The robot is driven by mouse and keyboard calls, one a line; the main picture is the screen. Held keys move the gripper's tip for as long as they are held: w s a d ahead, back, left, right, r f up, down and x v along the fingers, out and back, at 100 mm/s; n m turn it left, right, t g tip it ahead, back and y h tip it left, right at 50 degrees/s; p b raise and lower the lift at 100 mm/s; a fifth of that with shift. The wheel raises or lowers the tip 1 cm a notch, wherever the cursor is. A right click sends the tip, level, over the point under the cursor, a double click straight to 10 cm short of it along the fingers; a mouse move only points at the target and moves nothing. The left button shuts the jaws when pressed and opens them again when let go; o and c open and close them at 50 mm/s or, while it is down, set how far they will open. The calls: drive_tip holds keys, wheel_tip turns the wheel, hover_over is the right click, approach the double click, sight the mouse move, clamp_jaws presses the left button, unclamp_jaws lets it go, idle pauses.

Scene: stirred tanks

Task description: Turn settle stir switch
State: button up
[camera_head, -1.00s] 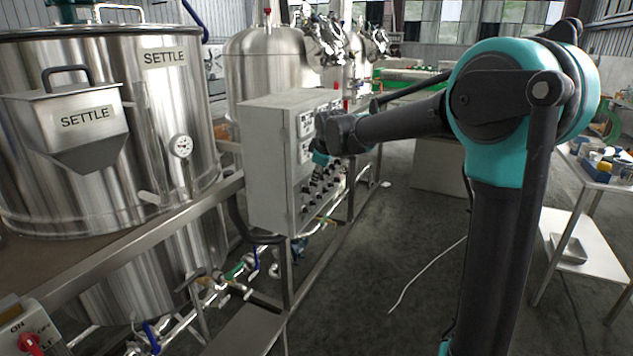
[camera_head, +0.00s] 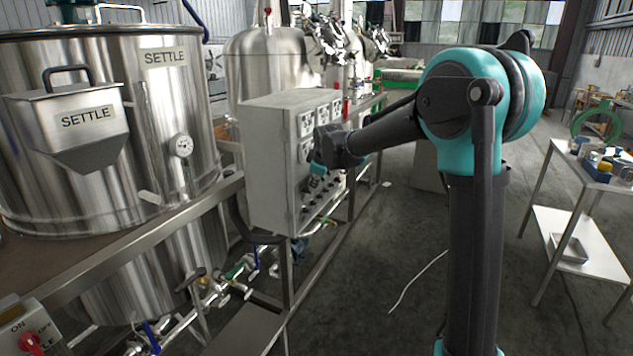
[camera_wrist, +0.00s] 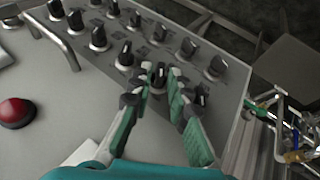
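The grey control box (camera_head: 268,165) stands left of my arm in the head view, with rows of dark knobs on its front. My gripper (camera_head: 317,172) is at that panel, partly hidden by my wrist. In the wrist view, the teal and black fingers of my gripper (camera_wrist: 161,82) are apart. Their tips lie on either side of a black knob (camera_wrist: 159,72) with a pale base. I cannot tell whether they touch it. The labels by the knobs are too small to read, so I cannot tell which one is the settle stir switch.
Other black knobs (camera_wrist: 98,38) stand close around the fingers. A red button (camera_wrist: 16,112) and a metal handle (camera_wrist: 57,37) are on the panel at left. A steel tank marked SETTLE (camera_head: 180,95) stands at left. A table (camera_head: 570,225) stands at right, with open floor between.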

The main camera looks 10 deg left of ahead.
drive_tip(key=shift+g, duration=0.3)
clamp_jaws()
drive_tip(key=shift+w+d+m+g+y, duration=0.15)
drive_tip(key=shift+w+m+g+y, duration=0.4)
drive_tip(key=shift+g, duration=1.1)
drive_tip(key=shift+w+d+m+g+y, duration=0.2)
drive_tip(key=shift+g+y, duration=0.5)
drive_tip(key=shift+g, duration=1)
drive_tip(key=shift+w+d+m+g+y, duration=0.1)
drive_tip(key=shift+w+m+g+y, duration=0.45)
drive_tip(key=shift+g, duration=1.1)
drive_tip(key=shift+s, duration=0.15)
drive_tip(key=o, duration=0.7)
unclamp_jaws()
drive_tip(key=shift+c, duration=0.2)
